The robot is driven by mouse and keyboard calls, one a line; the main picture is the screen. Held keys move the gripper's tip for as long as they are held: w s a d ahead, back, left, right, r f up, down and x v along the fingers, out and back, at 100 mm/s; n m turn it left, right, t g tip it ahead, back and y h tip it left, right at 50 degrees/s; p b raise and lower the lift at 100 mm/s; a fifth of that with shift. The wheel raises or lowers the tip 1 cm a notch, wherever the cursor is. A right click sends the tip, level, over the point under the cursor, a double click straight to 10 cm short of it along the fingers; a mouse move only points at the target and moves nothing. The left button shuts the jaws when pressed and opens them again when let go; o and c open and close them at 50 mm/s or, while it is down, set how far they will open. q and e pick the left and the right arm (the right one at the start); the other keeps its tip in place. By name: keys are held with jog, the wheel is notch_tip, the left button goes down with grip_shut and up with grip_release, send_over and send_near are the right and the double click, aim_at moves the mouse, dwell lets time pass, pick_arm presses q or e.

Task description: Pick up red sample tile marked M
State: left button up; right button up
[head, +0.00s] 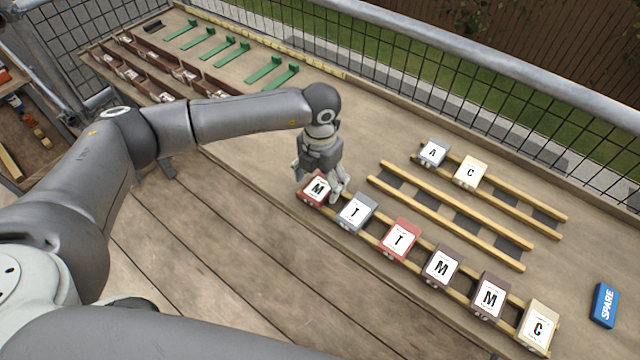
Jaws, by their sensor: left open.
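The red sample tile marked M (315,190) lies at the left end of the front row of tiles, on a wooden batten rack. My left gripper (318,181) is open right over it, with its fingers pointing down, one at each side of the tile. Whether the fingers touch the tile cannot be told. Another red tile, marked T (399,239), and two dark brown tiles marked M, a nearer one (490,297) and a farther one (441,266), lie along the same row. My right gripper is not in view.
A grey T tile (356,212) sits close beside the gripper's right finger. Grey A (433,153) and cream C (469,171) tiles lie on the back rack. A blue SPARE block (604,305) is at right. Green pieces (265,70) lie far left.

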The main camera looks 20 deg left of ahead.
pick_arm(q)
jog(key=shift+f, duration=0.75)
jog(key=c, duration=1.1)
jog(key=shift+c, duration=0.5)
jog(key=shift+r, duration=0.15)
